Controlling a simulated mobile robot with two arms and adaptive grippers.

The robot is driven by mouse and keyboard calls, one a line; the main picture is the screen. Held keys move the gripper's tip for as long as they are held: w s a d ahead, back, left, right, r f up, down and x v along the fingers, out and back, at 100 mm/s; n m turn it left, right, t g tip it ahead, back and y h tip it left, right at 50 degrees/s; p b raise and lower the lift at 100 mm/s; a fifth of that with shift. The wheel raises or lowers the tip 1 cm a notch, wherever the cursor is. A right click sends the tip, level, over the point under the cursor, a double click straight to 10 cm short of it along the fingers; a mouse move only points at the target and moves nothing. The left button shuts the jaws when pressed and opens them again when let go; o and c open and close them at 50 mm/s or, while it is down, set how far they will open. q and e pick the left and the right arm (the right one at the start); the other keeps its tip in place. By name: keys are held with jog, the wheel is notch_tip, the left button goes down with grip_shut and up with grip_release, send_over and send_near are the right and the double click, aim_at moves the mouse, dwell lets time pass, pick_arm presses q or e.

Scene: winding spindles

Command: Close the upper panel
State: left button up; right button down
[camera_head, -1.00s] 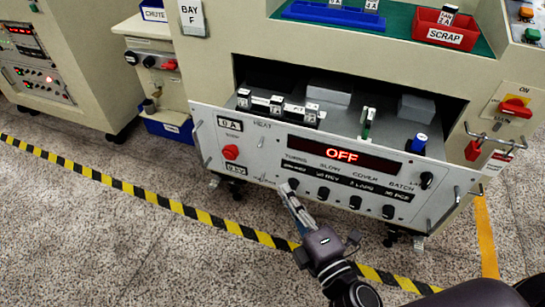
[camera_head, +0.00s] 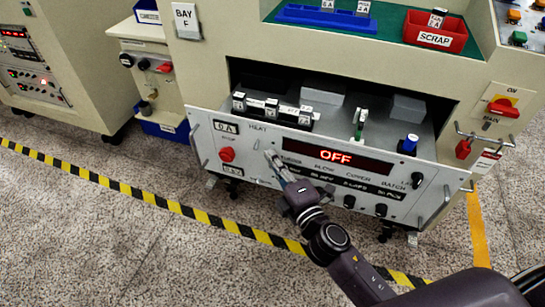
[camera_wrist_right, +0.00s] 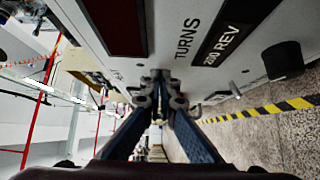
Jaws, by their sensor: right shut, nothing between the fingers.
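The upper panel (camera_head: 240,143) is a pale front plate with a red OFF display (camera_head: 335,157), knobs and labels. It stands out from the cabinet like an open drawer, with its inner tray (camera_head: 330,118) showing behind it. My right gripper (camera_head: 270,156) is shut and empty. Its fingertips are at the panel's face, just left of the display; whether they touch cannot be told. In the right wrist view the shut fingertips (camera_wrist_right: 158,80) lie close against the panel (camera_wrist_right: 160,35), near the TURNS label. My left gripper is not in view.
On the tray are a row of white-labelled blocks (camera_head: 272,107), a green-and-white part (camera_head: 359,122), a blue-topped cylinder (camera_head: 408,144) and grey blocks (camera_head: 407,109). A red SCRAP bin (camera_head: 436,32) sits above. Yellow-black tape (camera_head: 160,200) crosses the floor.

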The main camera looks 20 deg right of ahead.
aim_at(302, 96)
jog(key=shift+w+d, duration=0.1)
dwell(0.3)
